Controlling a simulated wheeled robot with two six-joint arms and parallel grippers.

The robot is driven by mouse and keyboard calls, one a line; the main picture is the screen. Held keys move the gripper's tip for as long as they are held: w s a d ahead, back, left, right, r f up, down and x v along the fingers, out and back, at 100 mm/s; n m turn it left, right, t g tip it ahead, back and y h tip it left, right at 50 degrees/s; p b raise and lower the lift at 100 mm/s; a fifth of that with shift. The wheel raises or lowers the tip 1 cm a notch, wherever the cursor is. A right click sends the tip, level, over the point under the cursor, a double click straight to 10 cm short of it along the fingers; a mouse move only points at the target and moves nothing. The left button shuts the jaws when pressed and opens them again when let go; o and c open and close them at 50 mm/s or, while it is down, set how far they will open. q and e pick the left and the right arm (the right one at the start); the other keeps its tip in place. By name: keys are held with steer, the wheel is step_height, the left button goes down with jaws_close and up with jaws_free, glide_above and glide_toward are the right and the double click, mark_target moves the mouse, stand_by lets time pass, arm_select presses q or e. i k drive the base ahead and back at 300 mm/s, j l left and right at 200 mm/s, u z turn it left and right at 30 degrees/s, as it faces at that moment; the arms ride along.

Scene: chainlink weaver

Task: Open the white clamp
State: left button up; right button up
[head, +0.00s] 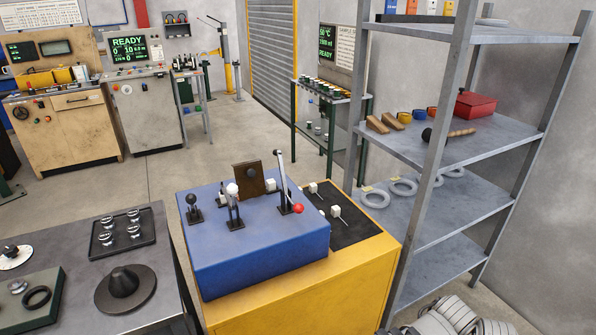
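A blue block (255,245) on a yellow cabinet (310,300) carries several upright lever clamps. The white clamp, the one with the white knob (232,189), stands near the middle of the block's top on a black base. Its lever is roughly upright; I cannot tell whether it is open or shut. A clamp with a black knob (191,200) stands to its left. A brown plate (249,177) is behind the white clamp. Neither of my grippers is in view.
A dark mat (355,230) with small white-headed parts lies right of the block. A grey table (90,270) with a black tray (122,250) and dark cone (125,288) stands at left. A metal shelf (485,145) stands close at right. Open floor lies behind.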

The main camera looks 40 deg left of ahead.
mark_target(232, 189)
steer(key=u, duration=1.95)
steer(key=l+z, duration=0.15)
steer(key=l, duration=0.9)
